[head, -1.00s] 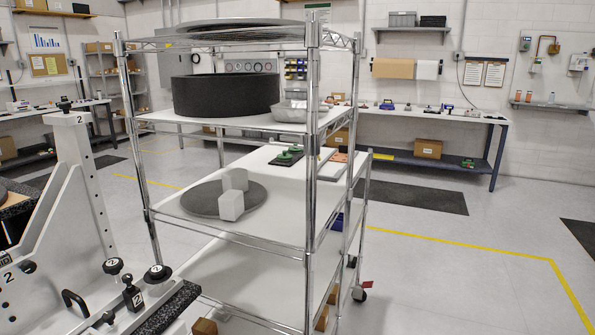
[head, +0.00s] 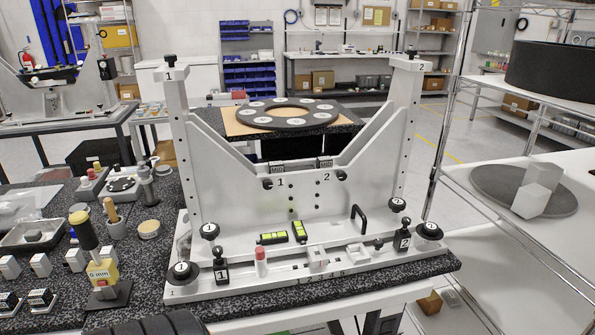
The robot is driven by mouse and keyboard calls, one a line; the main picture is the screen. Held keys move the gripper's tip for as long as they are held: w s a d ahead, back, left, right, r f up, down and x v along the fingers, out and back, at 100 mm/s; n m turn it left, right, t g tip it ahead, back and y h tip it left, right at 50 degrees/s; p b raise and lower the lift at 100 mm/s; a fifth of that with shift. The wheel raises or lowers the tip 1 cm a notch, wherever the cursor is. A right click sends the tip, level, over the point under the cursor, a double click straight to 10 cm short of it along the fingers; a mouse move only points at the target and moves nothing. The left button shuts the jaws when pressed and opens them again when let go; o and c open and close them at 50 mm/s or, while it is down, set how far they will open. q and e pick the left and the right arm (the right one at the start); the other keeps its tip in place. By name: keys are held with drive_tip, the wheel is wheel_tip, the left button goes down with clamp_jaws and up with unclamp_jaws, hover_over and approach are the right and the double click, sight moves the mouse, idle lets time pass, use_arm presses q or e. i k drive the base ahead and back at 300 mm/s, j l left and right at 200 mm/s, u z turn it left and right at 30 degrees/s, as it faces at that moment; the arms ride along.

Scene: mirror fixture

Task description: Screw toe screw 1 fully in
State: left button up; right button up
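The grey mirror fixture (head: 300,210) stands upright on a speckled dark table, with posts marked 1 and 2. At its front left is a small black block marked 1 (head: 220,274) with a black knob on top. Beside it, a larger black knob marked 1 (head: 181,270) sits on the base corner, and another black knob (head: 210,230) is behind. I cannot tell from the labels which is toe screw 1, nor how deep any screw sits. Matching black parts marked 2 (head: 402,240) are at the right.
A yellow-and-black tool (head: 102,268) stands left of the fixture among small blocks and trays. A red-capped tube (head: 261,262) and two yellow-green levels (head: 272,238) are on the fixture base. A wire rack (head: 445,150) with a black ring (head: 555,70) stands close at the right.

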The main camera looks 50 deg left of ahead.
sight(217, 250)
drive_tip(key=j+u, duration=0.15)
drive_tip(key=u, duration=1.3)
drive_tip(key=j+u, duration=0.3)
drive_tip(key=j, duration=0.3)
drive_tip(key=i, duration=0.05)
